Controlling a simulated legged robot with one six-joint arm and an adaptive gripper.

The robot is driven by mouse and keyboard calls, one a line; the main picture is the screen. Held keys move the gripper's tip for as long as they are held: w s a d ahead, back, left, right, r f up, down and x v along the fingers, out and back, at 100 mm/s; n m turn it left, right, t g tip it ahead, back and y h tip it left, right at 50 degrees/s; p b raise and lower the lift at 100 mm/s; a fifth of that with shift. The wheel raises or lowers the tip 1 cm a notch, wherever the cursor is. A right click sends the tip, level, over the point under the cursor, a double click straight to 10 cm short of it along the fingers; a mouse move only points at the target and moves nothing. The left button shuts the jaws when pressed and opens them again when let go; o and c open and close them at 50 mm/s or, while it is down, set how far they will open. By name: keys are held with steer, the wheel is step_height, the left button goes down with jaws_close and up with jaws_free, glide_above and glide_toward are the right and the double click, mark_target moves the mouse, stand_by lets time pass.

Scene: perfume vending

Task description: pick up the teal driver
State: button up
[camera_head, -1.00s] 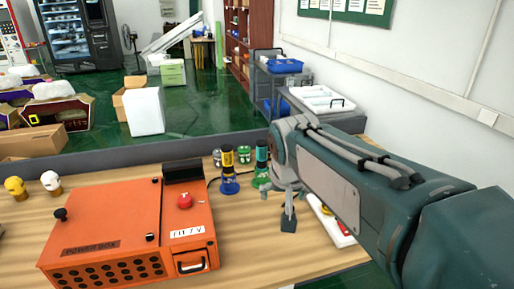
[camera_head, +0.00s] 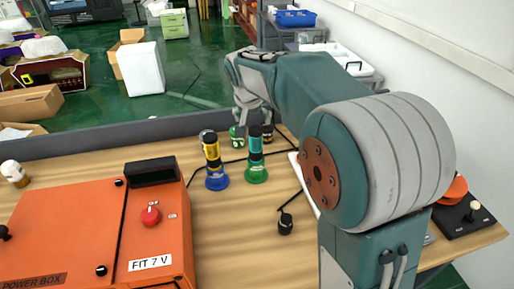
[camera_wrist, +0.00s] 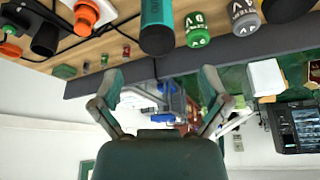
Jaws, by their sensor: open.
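The teal driver (camera_head: 256,147) stands upright in a green round base on the wooden table, right of a yellow-and-black driver (camera_head: 211,150) in a blue base. In the wrist view the teal driver (camera_wrist: 157,24) hangs in from the top edge, its upper part cut off. My gripper (camera_head: 252,115) is above and beyond the driver in the head view, seen partly behind my arm. In the wrist view my gripper (camera_wrist: 162,76) has its two fingers spread wide, with nothing between them. The driver is outside the fingers, apart from them.
An orange power box (camera_head: 75,240) takes up the table's left. A small green can (camera_head: 237,136) stands close behind the drivers. A black knob (camera_head: 285,224) with a cable lies to their right. A grey ledge (camera_head: 90,138) runs along the back edge. Bare table lies in front of the drivers.

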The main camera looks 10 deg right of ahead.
mark_target(256, 130)
steer(key=x, duration=0.3)
steer(key=shift+a+f, duration=0.35)
steer(key=f, duration=0.1)
steer(key=w+d+f, duration=0.1)
steer(key=d+f, duration=0.1)
steer(key=f, duration=0.1)
steer(key=shift+w, duration=0.25)
steer(key=shift+w+f, duration=0.2)
steer(key=shift+f, duration=0.3)
steer(key=shift+a, duration=0.25)
steer(key=c, duration=0.4)
steer(key=shift+d, duration=0.1)
jaws_close()
